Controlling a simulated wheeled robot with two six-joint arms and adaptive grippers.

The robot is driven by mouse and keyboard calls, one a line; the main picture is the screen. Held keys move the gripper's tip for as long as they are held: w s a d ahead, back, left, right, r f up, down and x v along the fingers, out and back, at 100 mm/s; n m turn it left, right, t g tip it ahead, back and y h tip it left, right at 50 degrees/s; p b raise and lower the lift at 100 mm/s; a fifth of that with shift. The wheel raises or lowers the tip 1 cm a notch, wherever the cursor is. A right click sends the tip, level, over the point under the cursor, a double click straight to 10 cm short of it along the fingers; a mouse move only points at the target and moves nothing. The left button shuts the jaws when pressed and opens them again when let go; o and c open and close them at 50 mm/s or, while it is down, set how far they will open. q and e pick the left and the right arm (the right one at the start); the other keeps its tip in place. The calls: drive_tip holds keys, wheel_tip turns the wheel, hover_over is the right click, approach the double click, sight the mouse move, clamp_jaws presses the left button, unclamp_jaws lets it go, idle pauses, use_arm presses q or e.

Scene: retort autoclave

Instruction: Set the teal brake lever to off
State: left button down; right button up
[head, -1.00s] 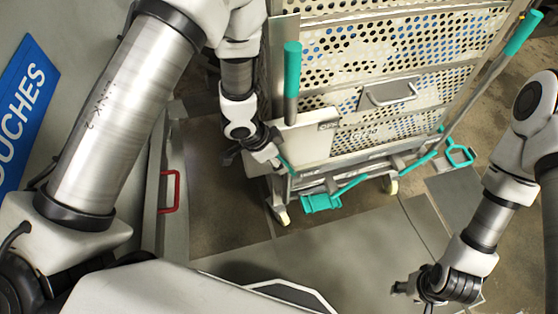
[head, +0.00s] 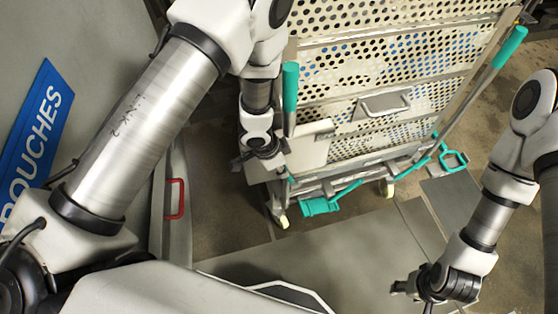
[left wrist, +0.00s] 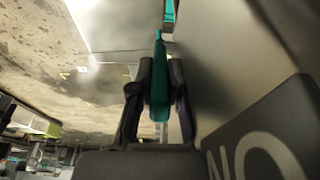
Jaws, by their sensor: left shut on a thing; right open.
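In the left wrist view a teal lever (left wrist: 160,92) runs up between the two dark fingers of my left gripper (left wrist: 160,105), which is shut on it. In the head view my left gripper (head: 280,165) is low at the left front corner of the perforated cart, beside a pale panel. Only a small teal piece (head: 291,179) shows there; the wrist and fingers hide the rest. I cannot read the lever's setting. My right gripper (head: 407,289) is open and empty at the lower right, apart from the cart.
The perforated cart (head: 428,97) has upright teal grips (head: 290,86) at both sides, a teal pedal (head: 320,207) and a teal loop (head: 454,161) low down. A red handle (head: 176,198) is on the left wall. Floor in front of the cart (head: 300,250) is clear.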

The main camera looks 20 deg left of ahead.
idle(0.3)
use_arm(q)
drive_tip(key=c, duration=1.1)
unclamp_jaws()
